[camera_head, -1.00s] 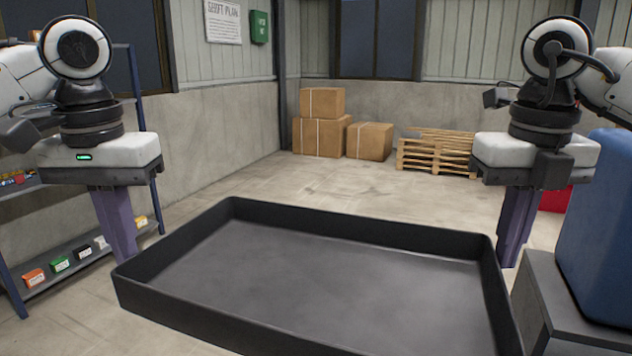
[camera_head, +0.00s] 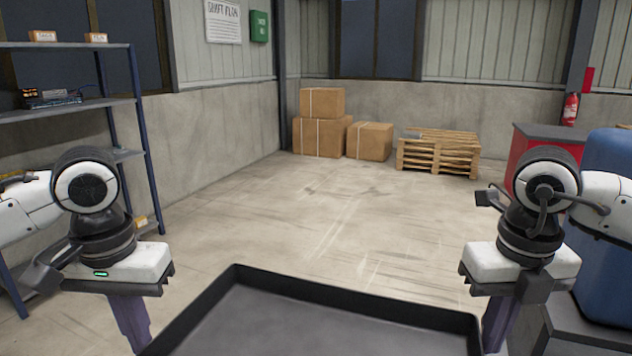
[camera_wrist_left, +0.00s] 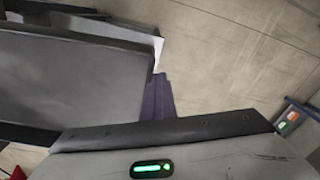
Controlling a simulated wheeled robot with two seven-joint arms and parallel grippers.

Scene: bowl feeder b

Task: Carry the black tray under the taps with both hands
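The black tray (camera_head: 350,306) is at the bottom of the head view; its near part is cut off by the frame. My left gripper (camera_head: 138,338) points down at the tray's left wall, and my right gripper (camera_head: 494,338) points down at its right wall. Both appear shut on these walls, though the left fingertips are at the frame's lower edge. In the left wrist view the purple fingers (camera_wrist_left: 158,95) meet the edge of the tray (camera_wrist_left: 70,85). The tray looks level and empty where visible. No taps are in view.
A blue container (camera_head: 608,240) and a grey block (camera_head: 570,335) stand close on the right. A shelf rack (camera_head: 75,115) is on the left. Cardboard boxes (camera_head: 320,135) and pallets (camera_head: 437,153) are at the back. The floor (camera_head: 330,215) between is clear.

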